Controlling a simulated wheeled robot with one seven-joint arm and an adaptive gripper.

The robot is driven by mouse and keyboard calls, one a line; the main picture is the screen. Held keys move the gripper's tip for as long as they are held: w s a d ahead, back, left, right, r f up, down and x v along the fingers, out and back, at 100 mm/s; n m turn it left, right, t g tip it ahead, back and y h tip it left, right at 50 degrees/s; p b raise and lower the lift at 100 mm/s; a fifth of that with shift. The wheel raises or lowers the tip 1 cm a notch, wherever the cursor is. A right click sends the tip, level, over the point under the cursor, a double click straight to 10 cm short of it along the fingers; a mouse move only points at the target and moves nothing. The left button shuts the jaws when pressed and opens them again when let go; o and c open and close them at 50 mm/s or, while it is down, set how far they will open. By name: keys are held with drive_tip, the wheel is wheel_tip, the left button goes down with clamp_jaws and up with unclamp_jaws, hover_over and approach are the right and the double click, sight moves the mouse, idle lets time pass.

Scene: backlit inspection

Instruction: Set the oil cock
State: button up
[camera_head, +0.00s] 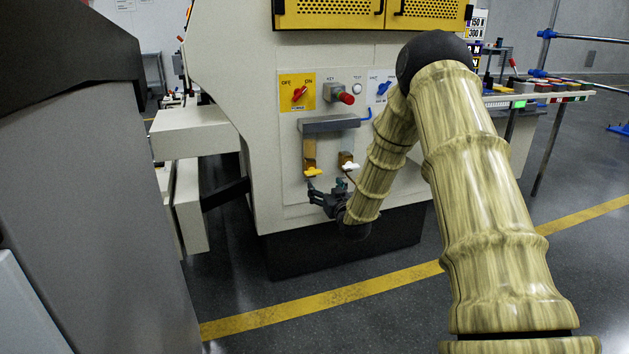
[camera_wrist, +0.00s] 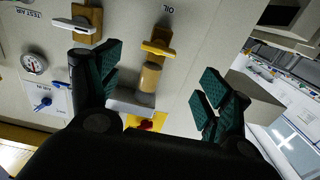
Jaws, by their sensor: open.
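The oil cock (camera_head: 313,172) has a yellow lever and sits on the lower left of the machine's pale panel. In the wrist view its yellow lever (camera_wrist: 158,48) lies crosswise to the brass-coloured body, beside the label OIL; this view is turned upside down. A sight glass with amber content (camera_wrist: 149,78) adjoins it. My gripper (camera_head: 329,186) is open and empty, just below the cocks in the head view. In the wrist view the lever appears between the spread green finger pads of my gripper (camera_wrist: 161,66). I see no contact; the exact gap cannot be told.
A similar cock with a white lever (camera_head: 349,166), labelled TEST AIR, is right of the oil cock in the head view. A grey ledge (camera_head: 332,124) juts out above both. A red knob (camera_head: 299,94) and a red button (camera_head: 346,98) are higher up. A gauge (camera_wrist: 34,63) shows in the wrist view.

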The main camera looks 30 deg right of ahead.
sight(315, 173)
drive_tip(key=b+x, duration=0.1)
drive_tip(key=x, duration=0.4)
drive_tip(key=b+x, duration=0.2)
drive_tip(key=x, duration=0.4)
drive_tip(key=shift+d+r+b, duration=0.15)
drive_tip(key=shift+r+b, duration=0.05)
drive_tip(key=shift+b, duration=0.1)
drive_tip(key=shift+c, duration=0.2)
drive_tip(key=c, duration=1)
